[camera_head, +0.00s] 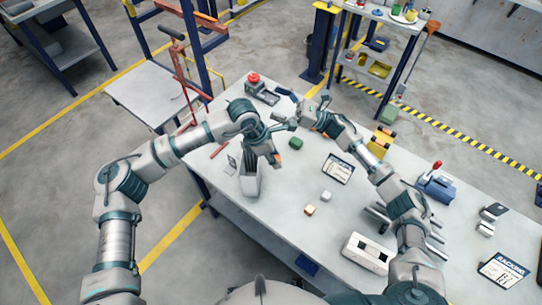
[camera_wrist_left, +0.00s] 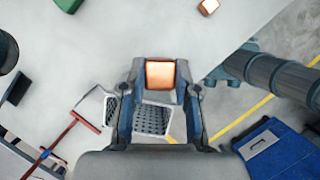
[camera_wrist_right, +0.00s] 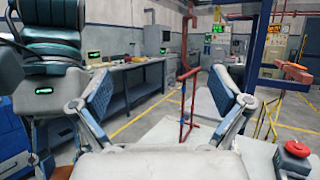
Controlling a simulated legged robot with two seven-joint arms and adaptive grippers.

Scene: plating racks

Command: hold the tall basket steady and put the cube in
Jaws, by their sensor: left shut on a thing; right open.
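An orange cube (camera_wrist_left: 160,75) is pinched between the fingertips of my left gripper (camera_wrist_left: 160,80). In the head view, my left gripper (camera_head: 275,160) points down just right of the tall basket's top. The tall basket (camera_head: 250,184) stands upright on the table, pale with a dark upper part. Its perforated grey mesh (camera_wrist_left: 152,119) shows between my fingers in the left wrist view, with the cube apart from it. My right gripper (camera_head: 278,122) is open and empty, raised beyond the left one and away from the basket; its spread fingers (camera_wrist_right: 160,103) also show in the right wrist view.
An orange-faced block (camera_head: 310,210) and a small grey cube (camera_head: 327,195) lie on the table nearer me. A red-topped device (camera_head: 258,85) stands at the far edge. The front middle is clear.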

